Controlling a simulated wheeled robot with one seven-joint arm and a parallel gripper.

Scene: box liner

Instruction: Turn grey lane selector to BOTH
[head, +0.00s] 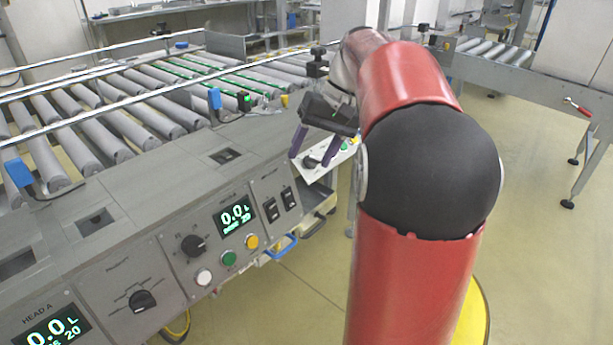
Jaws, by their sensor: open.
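My gripper (314,147) is open and points down, its two purple fingertips apart. It is over a small pale control plate (313,174) at the far end of the console. A dark grey knob (311,161) on this plate shows just below and between the fingertips, and it may be the lane selector. I cannot tell whether the fingers touch it. Its pointer and labels are too small to read. Two other dark rotary knobs sit on the nearer panels, one on the middle panel (193,245) and one on the left panel (143,300).
A green button (344,146) is on the same plate, right of the knob. The console (215,185) and the roller conveyor (120,105) fill the left. Two black switches, a blue handle (283,247) and push buttons line the console front. Another conveyor (540,82) stands at right.

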